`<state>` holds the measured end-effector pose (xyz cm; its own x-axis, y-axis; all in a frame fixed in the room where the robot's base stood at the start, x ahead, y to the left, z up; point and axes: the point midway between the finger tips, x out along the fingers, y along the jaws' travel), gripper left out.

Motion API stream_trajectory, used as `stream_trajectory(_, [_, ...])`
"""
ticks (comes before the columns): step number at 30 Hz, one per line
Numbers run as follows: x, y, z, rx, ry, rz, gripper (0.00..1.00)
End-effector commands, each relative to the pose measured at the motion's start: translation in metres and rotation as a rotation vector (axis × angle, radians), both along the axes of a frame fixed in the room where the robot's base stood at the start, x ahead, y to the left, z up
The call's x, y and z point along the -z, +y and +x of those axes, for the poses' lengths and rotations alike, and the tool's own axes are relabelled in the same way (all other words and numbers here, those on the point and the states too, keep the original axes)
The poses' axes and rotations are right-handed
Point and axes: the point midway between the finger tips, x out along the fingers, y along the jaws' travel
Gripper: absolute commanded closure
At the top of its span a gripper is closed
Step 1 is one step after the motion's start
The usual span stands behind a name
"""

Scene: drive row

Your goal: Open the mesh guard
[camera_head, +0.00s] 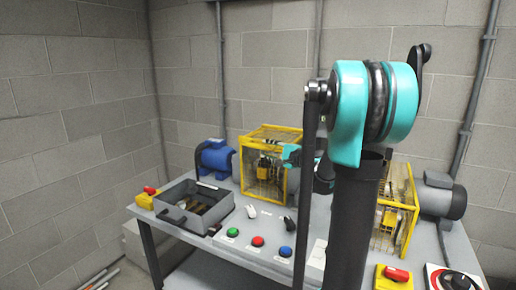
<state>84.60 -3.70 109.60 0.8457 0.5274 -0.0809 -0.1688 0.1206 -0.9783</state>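A yellow-framed mesh guard (244,160) stands on the grey bench, left of my arm, enclosing machine parts. A second yellow-framed mesh guard (409,212) stands at the right, partly hidden behind my arm. The frames do not show which one the task means. Teal and black parts at my arm's far end, where my gripper (291,154) seems to be, are at the right edge of the left guard. Its fingers are too small and hidden to read, and I cannot tell whether they touch the guard. Both guards look closed.
A blue motor (215,158) sits left of the left guard, a grey motor (442,197) right of the other. An open grey box (176,216), green, red and blue buttons (258,241) and red switches (397,273) are on the bench (235,262). Block walls stand behind.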

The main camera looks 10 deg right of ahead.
Motion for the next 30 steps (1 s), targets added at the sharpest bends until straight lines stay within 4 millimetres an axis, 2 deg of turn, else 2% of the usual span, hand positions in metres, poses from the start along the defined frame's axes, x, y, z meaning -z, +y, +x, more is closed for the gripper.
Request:
stream_trajectory(3, [0.002, 0.013, 0.020, -0.002, 0.000, -0.001, 0.61])
stream_trajectory(10, [0.005, 0.030, 0.047, -0.002, 0.000, -0.001, 0.61])
stream_trajectory(15, [0.006, 0.034, 0.055, 0.000, 0.000, -0.001, 0.61])
stream_trajectory(23, [0.006, 0.035, 0.056, 0.001, 0.000, -0.002, 0.61])
stream_trajectory(26, [0.006, 0.035, 0.056, 0.000, 0.000, -0.001, 0.69])
stream_trajectory(30, [0.006, 0.035, 0.056, 0.000, 0.000, -0.001, 0.87])
